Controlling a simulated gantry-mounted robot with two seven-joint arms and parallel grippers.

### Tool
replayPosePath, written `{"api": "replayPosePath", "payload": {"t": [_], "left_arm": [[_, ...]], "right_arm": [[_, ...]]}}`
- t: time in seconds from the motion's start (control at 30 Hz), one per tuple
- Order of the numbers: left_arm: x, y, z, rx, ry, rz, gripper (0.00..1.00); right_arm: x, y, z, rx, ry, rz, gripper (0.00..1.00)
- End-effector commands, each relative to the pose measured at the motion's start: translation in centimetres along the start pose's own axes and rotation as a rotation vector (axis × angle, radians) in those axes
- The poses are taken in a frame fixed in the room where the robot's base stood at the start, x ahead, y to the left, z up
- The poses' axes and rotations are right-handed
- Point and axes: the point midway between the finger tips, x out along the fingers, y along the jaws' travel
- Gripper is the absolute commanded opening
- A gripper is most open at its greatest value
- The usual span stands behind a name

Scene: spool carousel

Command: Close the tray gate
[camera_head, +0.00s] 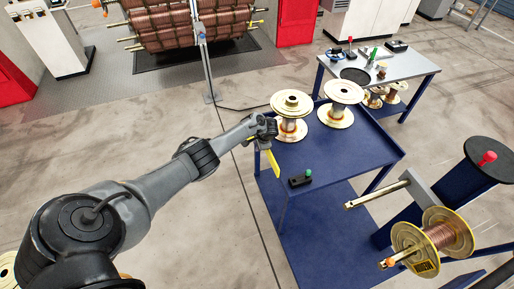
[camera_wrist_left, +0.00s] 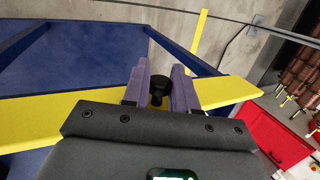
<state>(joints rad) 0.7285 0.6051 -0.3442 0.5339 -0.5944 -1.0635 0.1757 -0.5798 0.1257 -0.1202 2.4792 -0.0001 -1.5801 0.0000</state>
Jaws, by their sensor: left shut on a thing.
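The blue tray table (camera_head: 345,150) carries two cream spools. A yellow gate bar (camera_head: 273,162) shows at its left edge, partly hidden by my left gripper. My left gripper (camera_head: 268,130) is at the far end of this visible part, beside the left spool. In the left wrist view the yellow bar (camera_wrist_left: 230,91) runs across the picture beneath my left gripper (camera_wrist_left: 160,80). Its purple fingers stand on both sides of a black knob (camera_wrist_left: 157,86) on the bar and are shut on it. The bar's middle is hidden by the gripper body. My right gripper is not in view.
The left spool (camera_head: 290,104) and right spool (camera_head: 342,91) stand on the tray's far part. A black box with a green knob (camera_head: 300,180) sits at the near left corner. A copper-wound spool (camera_head: 446,236) is on a stand at right. A grey workbench (camera_head: 395,68) stands behind.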

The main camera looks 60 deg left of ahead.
Motion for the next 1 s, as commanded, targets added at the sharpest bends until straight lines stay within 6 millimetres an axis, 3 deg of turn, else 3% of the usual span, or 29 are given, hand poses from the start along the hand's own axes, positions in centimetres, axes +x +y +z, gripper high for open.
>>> {"api": "replayPosePath", "payload": {"t": [0.53,0.57,0.67,1.0], "left_arm": [[0.10,0.08,-0.02,0.009,-0.025,0.000,0.00],[0.10,0.08,-0.01,0.009,-0.025,0.000,0.32],[0.09,0.07,-0.02,0.009,-0.025,0.000,0.47],[-0.20,-0.02,-0.04,0.009,-0.024,0.000,0.48]], "right_arm": [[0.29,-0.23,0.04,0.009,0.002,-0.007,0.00],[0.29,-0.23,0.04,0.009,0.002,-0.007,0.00],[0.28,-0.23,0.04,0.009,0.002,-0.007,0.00],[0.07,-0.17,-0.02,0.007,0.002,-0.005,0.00]]}}
